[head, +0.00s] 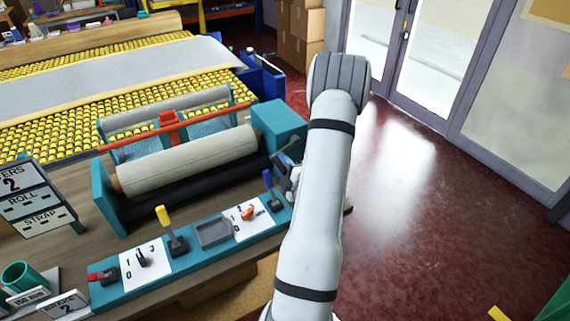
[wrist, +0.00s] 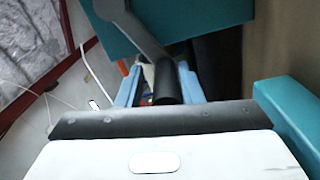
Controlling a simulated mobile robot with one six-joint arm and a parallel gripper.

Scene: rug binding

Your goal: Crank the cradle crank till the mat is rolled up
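A thick beige roll (head: 185,160), seemingly the mat, lies across the teal cradle (head: 108,205). A teal box (head: 280,125) stands at its right end. In the wrist view, a grey crank arm (wrist: 132,25) runs down from a teal panel to a black crank handle (wrist: 167,88). My gripper (wrist: 160,85) has its two pale blue fingers on either side of this handle. A gap shows on the handle's left, so the fingers look open around it. In the head view, my arm partly hides the gripper (head: 288,172) and the crank.
A control strip (head: 105,297) with levers and switches runs along the front of the bench. A sign reading ROLL and STRAP (head: 38,200) stands at left. Behind are yellow rollers (head: 225,85) with a grey sheet (head: 120,75). Open red floor (head: 430,210) lies at right.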

